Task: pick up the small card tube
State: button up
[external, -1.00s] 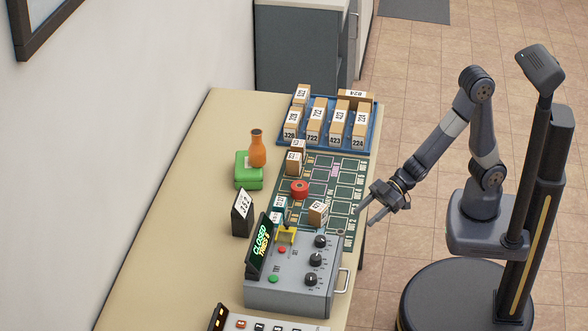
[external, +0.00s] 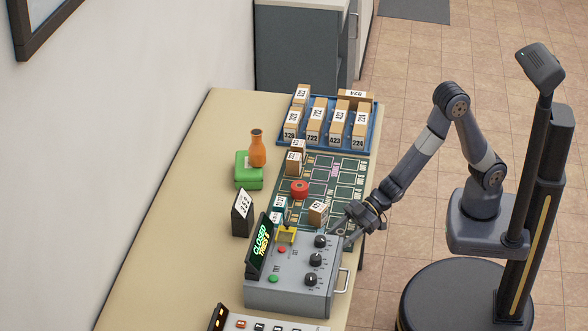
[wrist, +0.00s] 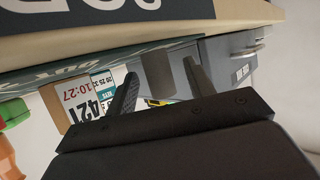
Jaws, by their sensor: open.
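In the wrist view, a plain grey-brown block-like shape (wrist: 158,76), which looks like the small card tube, shows between my two fingertips. I cannot tell whether either finger touches it. In the external view my gripper (external: 342,228) is open at the table's right edge, just beyond the grey control box and right of a labelled card parcel. There my fingers hide the spot where the tube stands. My gripper's open fingers also show in the wrist view (wrist: 160,84).
The grey control box (external: 290,295) stands close beside my gripper. The labelled card parcel (external: 317,212) and a red round object (external: 299,189) are on the green mat (external: 345,194). A blue tray (external: 366,145) of parcels is at the back. The table's left side (external: 165,230) is clear.

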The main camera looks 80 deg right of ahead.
jog(key=shift+w+a+f, duration=0.25)
jog(key=shift+w+a, duration=0.05)
jog(key=shift+a, duration=0.05)
jog(key=shift+c, duration=0.4)
jog(key=c, duration=1)
